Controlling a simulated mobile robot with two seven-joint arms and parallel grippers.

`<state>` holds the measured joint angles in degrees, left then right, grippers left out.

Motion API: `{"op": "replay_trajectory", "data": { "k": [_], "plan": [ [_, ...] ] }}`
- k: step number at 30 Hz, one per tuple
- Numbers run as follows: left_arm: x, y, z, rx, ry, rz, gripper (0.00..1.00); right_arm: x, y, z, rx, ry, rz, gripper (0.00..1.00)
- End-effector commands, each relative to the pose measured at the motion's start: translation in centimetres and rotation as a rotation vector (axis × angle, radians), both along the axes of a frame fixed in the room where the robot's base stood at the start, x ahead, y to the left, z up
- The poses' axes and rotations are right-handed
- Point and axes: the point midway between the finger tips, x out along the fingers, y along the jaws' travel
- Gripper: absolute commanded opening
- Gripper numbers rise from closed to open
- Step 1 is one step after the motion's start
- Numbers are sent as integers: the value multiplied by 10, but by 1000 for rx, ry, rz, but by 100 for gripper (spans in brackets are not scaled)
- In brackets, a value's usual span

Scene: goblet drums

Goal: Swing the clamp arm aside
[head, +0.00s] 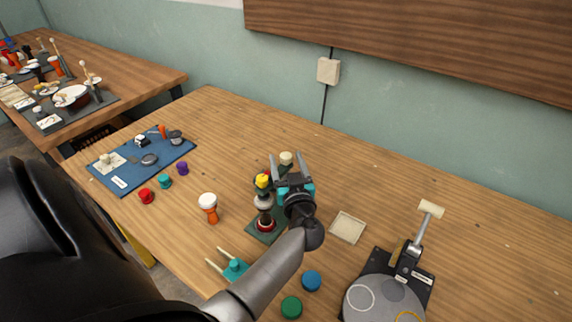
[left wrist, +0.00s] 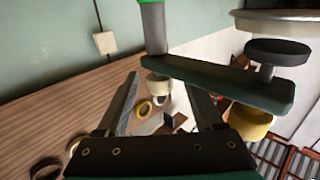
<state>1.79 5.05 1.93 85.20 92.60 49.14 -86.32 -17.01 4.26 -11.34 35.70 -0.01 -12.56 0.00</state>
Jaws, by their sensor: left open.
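The clamp stand (head: 265,224) stands mid-table in the head view, with a red-and-grey piece on its green base and a yellow knob (head: 263,181) on top. In the left wrist view its clamp arm (left wrist: 232,82) is a dark green bar crossing the upper right, with a grey post (left wrist: 153,30) and a cream knob (left wrist: 158,87) at its left end. My left gripper (head: 287,160) is open beside the stand's top. The cream knob shows between its fingers in both views; contact cannot be told. My arm hides part of the stand.
A small orange drum with a white top (head: 208,207) stands left of the clamp. A blue mat (head: 115,180) with small parts lies farther left. A cream square tray (head: 348,228) and a grey round fixture (head: 384,300) are to the right. The table's back is clear.

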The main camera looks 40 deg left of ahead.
Motion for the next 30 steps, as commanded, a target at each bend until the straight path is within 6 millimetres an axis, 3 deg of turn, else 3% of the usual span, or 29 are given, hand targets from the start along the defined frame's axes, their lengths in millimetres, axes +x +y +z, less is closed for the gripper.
{"op": "replay_trajectory", "data": {
  "k": [14, 30],
  "plan": [
    [7, 9, 1, 0, 0, -1, 69, -1, 0, -6, 0, 2, 4, 0],
    [7, 8, 1, 0, 0, 0, 8, -5, -4, -6, -6, 8, 4, 0]
  ]
}}
